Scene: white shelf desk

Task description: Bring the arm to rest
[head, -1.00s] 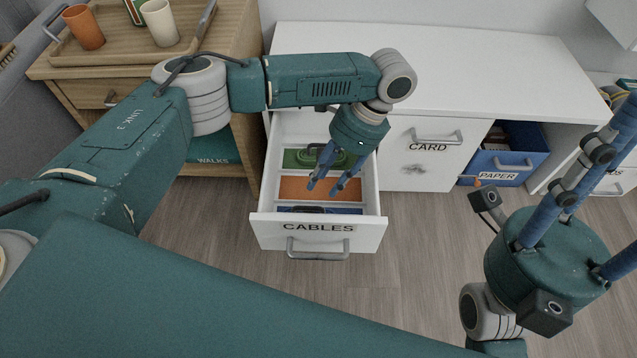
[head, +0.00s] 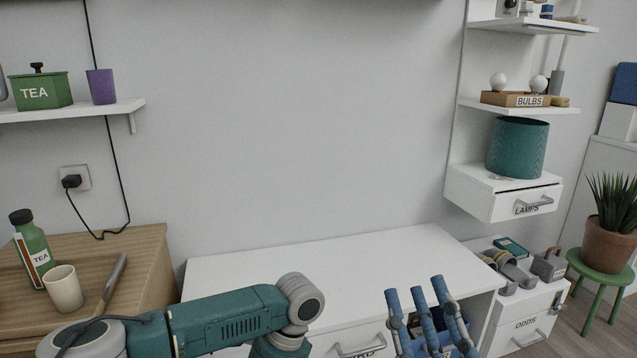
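My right gripper (head: 416,290) comes up from the bottom edge, right of centre, in front of the white desk (head: 340,262). Its blue fingers point upward and stand apart, with nothing between them. My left arm (head: 235,320) reaches in from the lower left and bends down at a grey joint in front of the desk. The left gripper itself is below the frame.
The desktop is bare. A wooden cabinet (head: 140,255) at left bears a tea bottle (head: 35,250) and a cream cup (head: 64,289). The lamps drawer (head: 520,204) hangs at right, above the odds drawer unit (head: 523,318). A potted plant (head: 610,240) stands far right.

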